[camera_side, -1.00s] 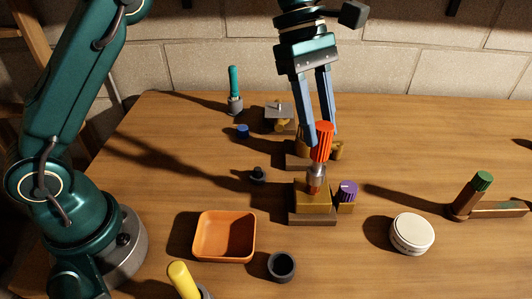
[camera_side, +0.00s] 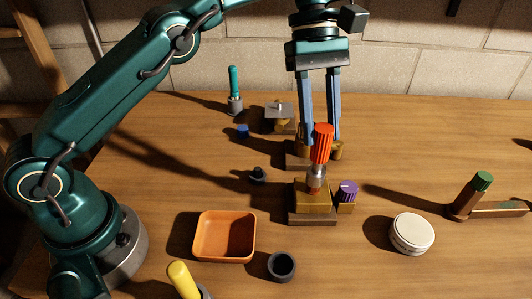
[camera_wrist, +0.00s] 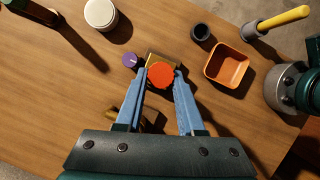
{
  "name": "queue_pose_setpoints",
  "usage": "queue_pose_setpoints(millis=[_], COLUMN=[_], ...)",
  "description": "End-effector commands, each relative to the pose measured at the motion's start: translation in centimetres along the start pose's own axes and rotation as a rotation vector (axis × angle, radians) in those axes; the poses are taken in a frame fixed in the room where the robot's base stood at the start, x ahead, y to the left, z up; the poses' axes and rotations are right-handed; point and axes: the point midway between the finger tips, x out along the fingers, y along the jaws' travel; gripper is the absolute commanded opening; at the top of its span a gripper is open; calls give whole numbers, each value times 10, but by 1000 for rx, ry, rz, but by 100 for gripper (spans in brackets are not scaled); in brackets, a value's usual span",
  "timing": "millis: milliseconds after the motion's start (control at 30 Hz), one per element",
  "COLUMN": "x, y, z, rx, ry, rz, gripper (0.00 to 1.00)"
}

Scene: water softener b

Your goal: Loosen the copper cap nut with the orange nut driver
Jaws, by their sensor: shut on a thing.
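The orange nut driver (camera_side: 322,138) stands nearly upright, leaning slightly, with its metal socket (camera_side: 316,177) down over the top of the brass block (camera_side: 313,201). The copper cap nut is mostly hidden by the socket; a little copper colour shows at its foot. My gripper (camera_side: 320,145) is shut on the orange handle, one blue finger on each side. In the wrist view the round handle top (camera_wrist: 160,75) sits between the fingertips, with the brass block partly showing behind it.
A purple ridged knob (camera_side: 347,190) sits at the block's right side. An orange tray (camera_side: 225,258), a dark cup (camera_side: 282,266) and a white round tin (camera_side: 412,234) stand in front. A green-topped tool (camera_side: 481,184) is at the right. Other fittings stand behind the block.

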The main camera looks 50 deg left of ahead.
Motion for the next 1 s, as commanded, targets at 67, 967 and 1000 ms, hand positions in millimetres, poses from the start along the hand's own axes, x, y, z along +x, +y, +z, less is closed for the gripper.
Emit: queue_pose_setpoints(millis=[67, 967, 1000], x=[2, 16, 16], y=[0, -1, -1], z=[-1, -7, -6], rx=[0, -2, -16], ry=[-1, 1, 1], rz=[1, 3, 9], gripper=[0, 0, 0])
